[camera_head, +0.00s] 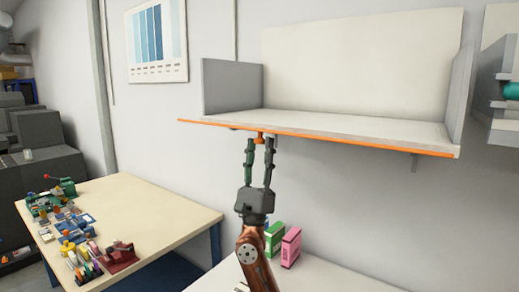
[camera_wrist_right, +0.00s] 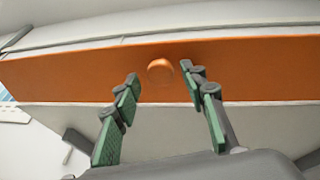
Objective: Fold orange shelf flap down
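The orange flap (camera_head: 320,138) shows in the head view as a thin strip along the front edge of the wall shelf. In the right wrist view the flap (camera_wrist_right: 70,75) is a broad orange band with a round orange knob (camera_wrist_right: 160,71). The knob (camera_head: 260,137) shows just below the strip in the head view. My right gripper (camera_head: 259,145) points up at the flap from below. In the wrist view its green-padded fingers (camera_wrist_right: 162,80) are spread, with the knob between and slightly beyond the tips. No grip on it shows. My left gripper is out of view.
The shelf has grey side panels (camera_head: 232,88) and brackets underneath. Below stand a green box (camera_head: 274,237) and a pink box (camera_head: 291,247) on a white surface (camera_head: 325,277). A table (camera_head: 165,215) at left holds tools and small parts. Another shelf unit (camera_head: 495,85) is at right.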

